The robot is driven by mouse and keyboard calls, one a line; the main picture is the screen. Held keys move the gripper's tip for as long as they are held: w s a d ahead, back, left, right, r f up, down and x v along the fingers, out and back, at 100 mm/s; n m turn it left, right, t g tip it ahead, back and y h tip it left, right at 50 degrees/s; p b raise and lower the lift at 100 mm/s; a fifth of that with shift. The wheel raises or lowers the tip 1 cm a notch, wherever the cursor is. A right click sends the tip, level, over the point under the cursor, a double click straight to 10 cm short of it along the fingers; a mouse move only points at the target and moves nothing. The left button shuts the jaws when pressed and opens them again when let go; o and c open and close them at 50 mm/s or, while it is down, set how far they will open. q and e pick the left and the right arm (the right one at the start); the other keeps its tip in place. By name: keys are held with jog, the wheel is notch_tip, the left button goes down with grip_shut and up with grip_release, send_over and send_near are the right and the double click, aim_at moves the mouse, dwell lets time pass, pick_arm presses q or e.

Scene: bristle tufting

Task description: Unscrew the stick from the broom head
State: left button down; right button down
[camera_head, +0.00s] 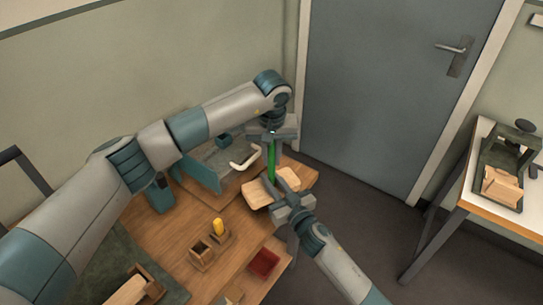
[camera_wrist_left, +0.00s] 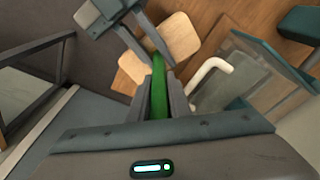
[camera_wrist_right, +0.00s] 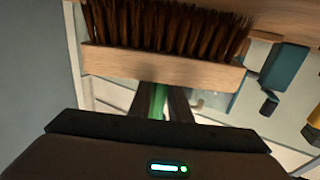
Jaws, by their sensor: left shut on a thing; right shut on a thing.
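The broom stick is a thin green rod (camera_head: 271,160), roughly upright in the head view. The broom head (camera_wrist_right: 165,64) is a pale wooden block with brown bristles. Its top shows on both sides of my right gripper's fingers in the left wrist view (camera_wrist_left: 177,36). My left gripper (camera_wrist_left: 159,85) is shut on the stick's upper part, pointing down at the block. My right gripper (camera_wrist_right: 162,100) is shut low down beside the block, with green stick between its fingers. The fingers hide the joint between stick and head.
A wooden workbench (camera_head: 185,235) lies below, with a grey-blue box with a white handle (camera_head: 243,160), a small wooden holder (camera_head: 202,254), a yellow peg (camera_head: 218,227) and a red tray (camera_head: 264,263). A second table (camera_head: 467,208) stands at right. Open floor lies between.

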jog(key=shift+f, duration=0.1)
dwell(0.6)
pick_arm(q)
jog(key=c, duration=1.6)
grip_release()
jog(key=shift+c, duration=0.2)
jog(key=shift+r, duration=2.3)
jog(key=shift+o, duration=0.3)
notch_tip(320, 180, up, 7)
jog(key=s+m, duration=0.1)
jog(key=m, duration=0.2)
jog(key=shift+s+a+r+m, duration=0.15)
jog(key=shift+s+m, duration=0.15)
jog(key=shift+s, duration=0.1)
